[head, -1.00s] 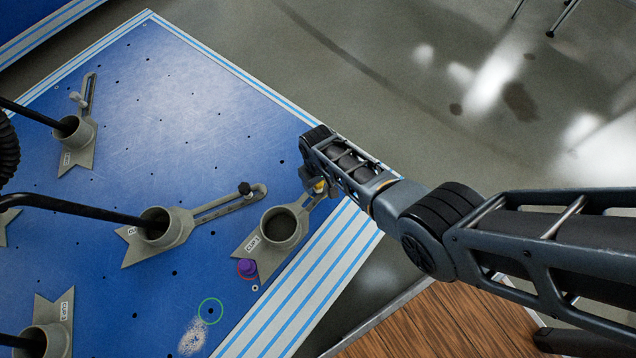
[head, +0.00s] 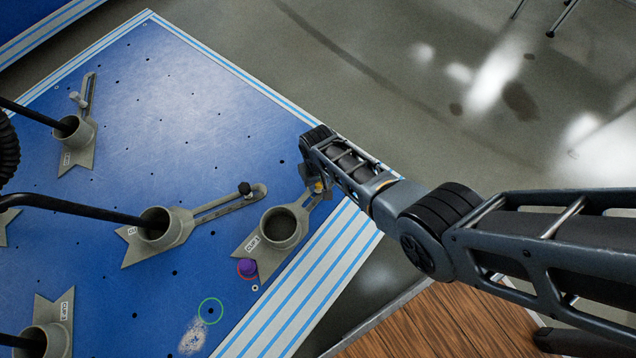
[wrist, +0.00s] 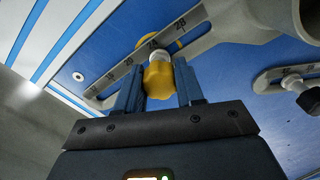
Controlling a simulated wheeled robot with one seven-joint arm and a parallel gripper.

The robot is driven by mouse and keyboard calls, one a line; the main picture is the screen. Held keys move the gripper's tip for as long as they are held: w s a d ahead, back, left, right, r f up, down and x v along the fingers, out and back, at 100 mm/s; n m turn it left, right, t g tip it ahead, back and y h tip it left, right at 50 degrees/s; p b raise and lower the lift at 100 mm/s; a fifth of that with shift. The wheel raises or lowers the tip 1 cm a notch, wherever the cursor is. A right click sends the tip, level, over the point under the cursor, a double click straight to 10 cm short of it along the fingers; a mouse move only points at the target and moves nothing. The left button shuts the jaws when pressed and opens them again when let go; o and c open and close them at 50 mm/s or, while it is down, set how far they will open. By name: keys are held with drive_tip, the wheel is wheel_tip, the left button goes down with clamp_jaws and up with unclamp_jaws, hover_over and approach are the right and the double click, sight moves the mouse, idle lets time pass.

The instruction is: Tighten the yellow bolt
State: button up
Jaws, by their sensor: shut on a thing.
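The yellow bolt (wrist: 159,78) stands in the slotted arm of a grey clamp (wrist: 120,80), with a scale marked along the slot. My gripper (wrist: 160,92) is shut on the yellow bolt, with one blue finger on each side of its head. In the head view a small piece of the yellow bolt (head: 319,187) shows beside my gripper (head: 318,180), at the right end of the clamp (head: 280,229). The fingertips are mostly hidden by my arm there.
The blue table (head: 190,110) has small holes and a striped edge. Other grey clamps (head: 160,230) hold black legs. A green ring (head: 210,311) marks a hole. A wooden surface (head: 440,325) is at the lower right.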

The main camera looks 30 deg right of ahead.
drive_tip(key=shift+m, duration=1)
drive_tip(key=shift+m, duration=2)
drive_tip(key=o, duration=1)
drive_tip(key=shift+o, duration=0.2)
wheel_tip(320, 180, up, 8)
drive_tip(key=p, duration=0.5)
drive_tip(key=shift+f, duration=0.1)
